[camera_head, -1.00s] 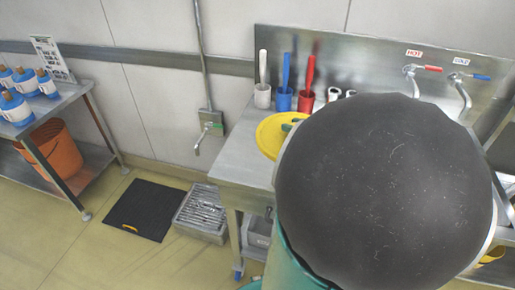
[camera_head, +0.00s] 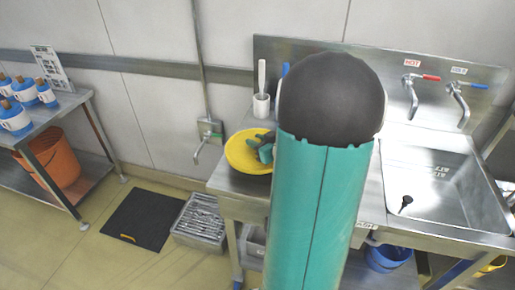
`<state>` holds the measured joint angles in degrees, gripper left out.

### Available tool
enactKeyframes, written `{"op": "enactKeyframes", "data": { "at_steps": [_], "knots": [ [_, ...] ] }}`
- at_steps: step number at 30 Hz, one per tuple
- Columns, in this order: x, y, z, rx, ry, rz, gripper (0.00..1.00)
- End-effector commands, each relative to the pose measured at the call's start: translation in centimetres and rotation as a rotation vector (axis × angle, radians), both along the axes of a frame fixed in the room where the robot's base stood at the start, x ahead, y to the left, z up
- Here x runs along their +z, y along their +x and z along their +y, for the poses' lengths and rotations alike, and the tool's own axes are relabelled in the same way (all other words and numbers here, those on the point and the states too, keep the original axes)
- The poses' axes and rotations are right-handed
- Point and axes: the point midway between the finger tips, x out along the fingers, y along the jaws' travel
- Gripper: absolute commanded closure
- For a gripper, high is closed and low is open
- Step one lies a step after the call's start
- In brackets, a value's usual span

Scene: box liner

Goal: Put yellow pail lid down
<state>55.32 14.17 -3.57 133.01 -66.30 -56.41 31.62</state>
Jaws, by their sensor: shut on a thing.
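The yellow pail lid (camera_head: 238,157) is a round disc at the left end of the steel sink counter (camera_head: 228,183). It lies flat or nearly so; I cannot tell whether it touches the counter. My gripper (camera_head: 262,148), dark and green, is shut on the lid at its right side. My own arm, a teal link with a dark rounded joint, hides the gripper's right side and the middle of the counter.
A white cup with a brush (camera_head: 261,104) stands behind the lid. The sink basin (camera_head: 438,187) is at right, below the hot and cold taps. A blue pail (camera_head: 387,256) is under the counter. A black mat (camera_head: 145,215) and floor drain (camera_head: 200,218) lie at left.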

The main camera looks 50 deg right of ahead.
Motion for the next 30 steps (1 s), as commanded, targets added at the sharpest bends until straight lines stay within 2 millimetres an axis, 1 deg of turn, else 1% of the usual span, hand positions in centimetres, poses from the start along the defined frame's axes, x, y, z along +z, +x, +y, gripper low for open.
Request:
{"op": "enactKeyframes", "data": {
  "at_steps": [1,3,6,14,30],
  "knots": [
    [-1.0,0.0,-0.1,-0.002,0.006,0.003,0.97],
    [-2.1,0.0,-0.1,-0.002,0.006,0.003,0.97],
    [-3.0,0.0,-0.1,-0.002,0.005,0.001,0.97],
    [-3.0,0.0,-0.1,-0.001,0.001,0.000,0.97],
    [-4.3,-0.1,0.0,-0.001,0.002,0.002,0.97]
  ]
}}
